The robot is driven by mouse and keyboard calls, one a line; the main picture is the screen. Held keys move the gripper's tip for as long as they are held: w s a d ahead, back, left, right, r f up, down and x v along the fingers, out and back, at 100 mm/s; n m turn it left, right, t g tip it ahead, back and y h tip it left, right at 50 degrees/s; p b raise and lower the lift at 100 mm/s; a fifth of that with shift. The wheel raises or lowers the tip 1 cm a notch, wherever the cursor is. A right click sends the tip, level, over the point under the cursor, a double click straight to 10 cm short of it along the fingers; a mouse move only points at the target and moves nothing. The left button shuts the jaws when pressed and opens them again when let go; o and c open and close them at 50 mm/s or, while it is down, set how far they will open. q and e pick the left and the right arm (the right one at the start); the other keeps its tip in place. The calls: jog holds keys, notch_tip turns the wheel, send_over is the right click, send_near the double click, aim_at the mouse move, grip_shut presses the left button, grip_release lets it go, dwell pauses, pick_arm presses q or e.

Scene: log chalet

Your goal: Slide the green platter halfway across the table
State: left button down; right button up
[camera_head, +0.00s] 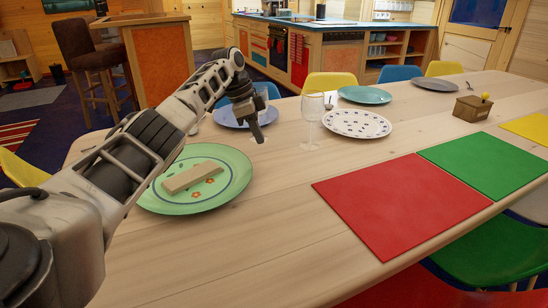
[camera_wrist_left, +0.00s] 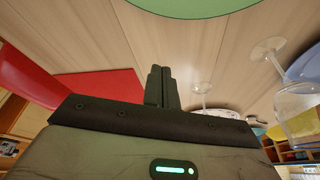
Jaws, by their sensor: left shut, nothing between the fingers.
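The green platter (camera_head: 236,182) lies flat on the wooden table (camera_head: 290,240) at the left, with a light wooden block (camera_head: 192,177) and painted flowers on it. My left arm crosses over its left side and hides part of that edge. My left gripper (camera_head: 258,139) is shut and empty, pointing down just beyond the platter's far right side, apart from it. In the left wrist view the shut fingertips (camera_wrist_left: 158,71) show in front of bare wood, and the platter's edge (camera_wrist_left: 190,6) shows at the top. My right gripper is not in view.
A patterned white plate (camera_head: 357,123) and teal plate (camera_head: 364,94) lie farther right. A red placemat (camera_head: 400,200) lies at the near right. Bare wood separates platter and placemat.

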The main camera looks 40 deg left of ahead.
pick_arm(q)
jog(key=x, duration=0.3)
jog(key=b+x, duration=0.1)
jog(key=x, duration=0.6)
jog(key=shift+s+d, duration=0.1)
jog(key=shift+s, duration=0.25)
jog(key=shift+s+a+r, duration=0.25)
jog(key=shift+s+a, duration=0.65)
jog(key=shift+a, duration=0.3)
jog(key=shift+s+a, duration=0.35)
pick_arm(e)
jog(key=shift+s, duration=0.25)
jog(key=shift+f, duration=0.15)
